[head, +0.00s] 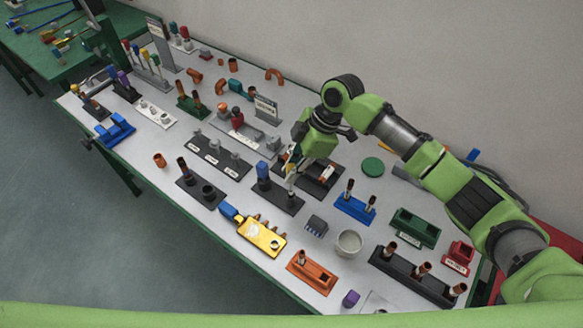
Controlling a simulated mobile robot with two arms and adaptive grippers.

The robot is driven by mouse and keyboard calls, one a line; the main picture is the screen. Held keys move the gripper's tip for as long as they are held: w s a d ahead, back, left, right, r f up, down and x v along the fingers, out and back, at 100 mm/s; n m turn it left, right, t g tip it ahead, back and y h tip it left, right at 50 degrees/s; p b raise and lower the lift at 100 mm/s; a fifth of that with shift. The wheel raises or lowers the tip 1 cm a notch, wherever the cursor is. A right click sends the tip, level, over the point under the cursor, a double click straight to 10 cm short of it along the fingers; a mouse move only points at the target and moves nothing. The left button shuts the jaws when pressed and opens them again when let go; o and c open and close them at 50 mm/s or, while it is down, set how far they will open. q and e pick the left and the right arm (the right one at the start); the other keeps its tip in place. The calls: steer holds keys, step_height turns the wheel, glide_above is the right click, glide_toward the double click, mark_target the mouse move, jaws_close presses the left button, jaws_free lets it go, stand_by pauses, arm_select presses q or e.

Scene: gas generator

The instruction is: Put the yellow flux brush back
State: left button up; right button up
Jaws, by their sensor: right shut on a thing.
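My right gripper (293,171) points down over the workbench, at the end of the green and grey arm from the right. It is shut on a slim upright thing, taken as the yellow flux brush; it is small and mostly hidden by the fingers, so its colour is unclear. The gripper is over the right part of a dark stand (283,203), whose left end carries a blue-topped piece (263,170). I cannot tell whether the held thing touches the stand. My left gripper is not in view.
A dark tray (318,187) lies just behind the gripper. A blue holder (354,208), a white cup (348,243) and a yellow block (262,238) stand nearby. A rack of coloured-handled tools (152,78) is at the back left. The bench (168,178) is crowded, with small gaps.

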steer(key=shift+r, duration=0.1)
stand_by(0.6)
stand_by(0.4)
steer(key=shift+f, duration=0.25)
steer(key=shift+f+b, duration=1.4)
steer(key=shift+f, duration=1.2)
steer(key=o, duration=1)
steer(key=shift+r, duration=0.1)
steer(key=v, duration=1.2)
